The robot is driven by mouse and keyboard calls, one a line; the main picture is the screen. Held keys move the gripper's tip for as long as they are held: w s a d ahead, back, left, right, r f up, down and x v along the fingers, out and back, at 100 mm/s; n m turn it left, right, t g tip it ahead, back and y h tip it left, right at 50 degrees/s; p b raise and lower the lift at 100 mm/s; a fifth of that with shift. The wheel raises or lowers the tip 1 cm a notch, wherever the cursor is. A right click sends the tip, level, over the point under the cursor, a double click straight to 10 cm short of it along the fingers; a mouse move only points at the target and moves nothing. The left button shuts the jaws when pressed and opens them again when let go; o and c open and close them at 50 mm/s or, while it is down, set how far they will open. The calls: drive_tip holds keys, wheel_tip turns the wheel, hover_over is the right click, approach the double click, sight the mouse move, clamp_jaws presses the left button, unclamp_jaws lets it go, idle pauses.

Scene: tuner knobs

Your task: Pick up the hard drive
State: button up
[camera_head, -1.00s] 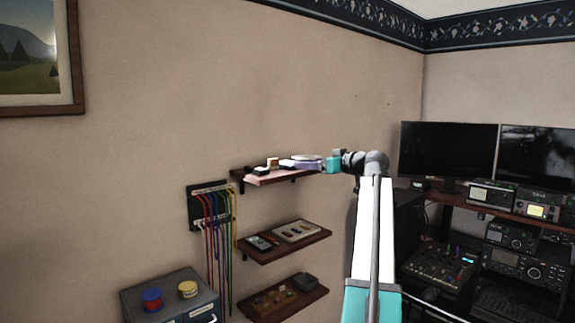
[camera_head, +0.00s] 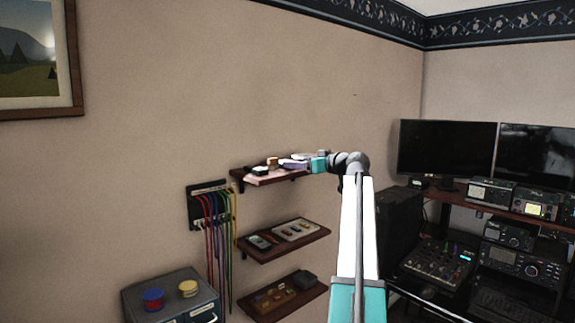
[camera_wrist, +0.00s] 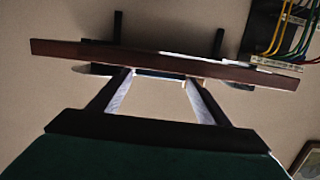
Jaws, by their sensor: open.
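My gripper (camera_head: 290,161) is at the top wall shelf (camera_head: 267,179), reaching in over it from the right. In the wrist view, my gripper (camera_wrist: 158,76) is open, its two fingers pointing at the shelf edge and spread apart. A thin dark slab (camera_wrist: 160,73) shows between the fingertips; it may be the hard drive, but I cannot tell for sure. I cannot tell whether the fingers touch it. In the head view, a small black item (camera_head: 261,170) and a tan block (camera_head: 273,162) lie on the shelf left of my fingers.
Two lower shelves, the middle one (camera_head: 262,256) and the bottom one (camera_head: 268,311), hold small items. Coloured cables (camera_head: 215,240) hang left of them. A grey cabinet (camera_head: 150,278) stands lower left. Monitors (camera_head: 445,148) and radio gear are at right. The wall above the top shelf is bare.

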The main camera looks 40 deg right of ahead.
drive_tip(key=w+p, duration=0.1)
drive_tip(key=w, duration=0.2)
drive_tip(key=shift+d, duration=0.1)
drive_tip(key=shift+w+f+p, duration=0.3)
drive_tip(key=shift+w+p, duration=0.15)
drive_tip(key=shift+w, duration=0.25)
drive_tip(key=c, duration=0.9)
drive_tip(key=shift+d+r, duration=0.1)
drive_tip(key=shift+r, duration=0.15)
drive_tip(key=shift+r+b, duration=1)
drive_tip(key=shift+r, duration=0.55)
drive_tip(key=shift+s+a, duration=0.4)
drive_tip(key=shift+s, duration=0.4)
drive_tip(key=s+a+b, duration=0.1)
drive_tip(key=s+a, duration=0.1)
drive_tip(key=s, duration=0.2)
drive_tip(key=s+a+r+b, duration=0.1)
drive_tip(key=s+b, duration=0.1)
drive_tip(key=s, duration=0.2)
drive_tip(key=s+a+b, duration=0.1)
drive_tip(key=s+a, duration=0.1)
drive_tip(key=s, duration=0.3)
drive_tip(key=shift+a+r, duration=0.2)
drive_tip(key=shift+a, duration=0.15)
